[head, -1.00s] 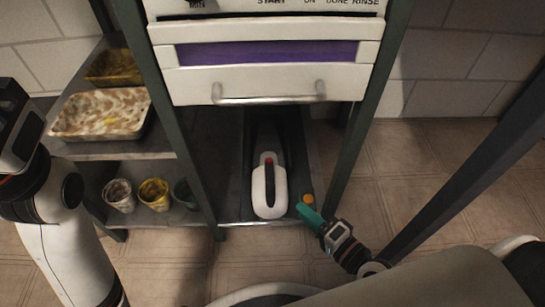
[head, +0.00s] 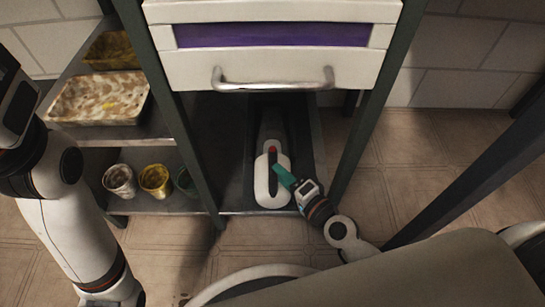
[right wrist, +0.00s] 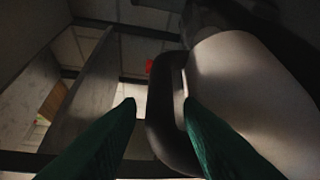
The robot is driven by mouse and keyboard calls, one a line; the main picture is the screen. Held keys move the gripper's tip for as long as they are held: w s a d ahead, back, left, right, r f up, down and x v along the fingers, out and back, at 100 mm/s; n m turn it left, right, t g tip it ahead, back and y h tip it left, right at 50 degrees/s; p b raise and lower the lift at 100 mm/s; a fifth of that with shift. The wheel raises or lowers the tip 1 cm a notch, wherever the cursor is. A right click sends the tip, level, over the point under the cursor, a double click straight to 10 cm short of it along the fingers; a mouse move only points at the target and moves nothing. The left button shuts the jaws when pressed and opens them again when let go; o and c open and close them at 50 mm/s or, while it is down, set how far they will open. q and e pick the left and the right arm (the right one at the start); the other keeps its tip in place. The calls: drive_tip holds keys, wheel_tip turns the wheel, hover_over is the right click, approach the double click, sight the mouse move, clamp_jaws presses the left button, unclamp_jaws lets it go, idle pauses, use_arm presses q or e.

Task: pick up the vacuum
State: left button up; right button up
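The vacuum (head: 262,183) is a white handheld unit with a dark handle opening, a red button and a grey nose. It lies on the low shelf, nose toward the back. My right gripper (head: 280,172) has green fingers and reaches the right side of its handle. In the right wrist view the fingers (right wrist: 158,102) are apart, with the dark handle part of the vacuum (right wrist: 162,130) between them. The right finger covers part of the handle and pale body; I cannot tell whether it touches. My left arm is at the left, its gripper out of view.
The low shelf (head: 232,195) stands between dark green frame posts. A white drawer unit with a metal handle (head: 272,84) hangs above the vacuum. Several cups (head: 155,181) and two stained trays (head: 98,98) are on shelves at the left. Floor is clear at right.

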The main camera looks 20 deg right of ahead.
drive_tip(key=shift+x, duration=1.45)
drive_tip(key=shift+s, duration=0.1)
drive_tip(key=shift+c, duration=0.5)
clamp_jaws()
drive_tip(key=shift+r, duration=0.2)
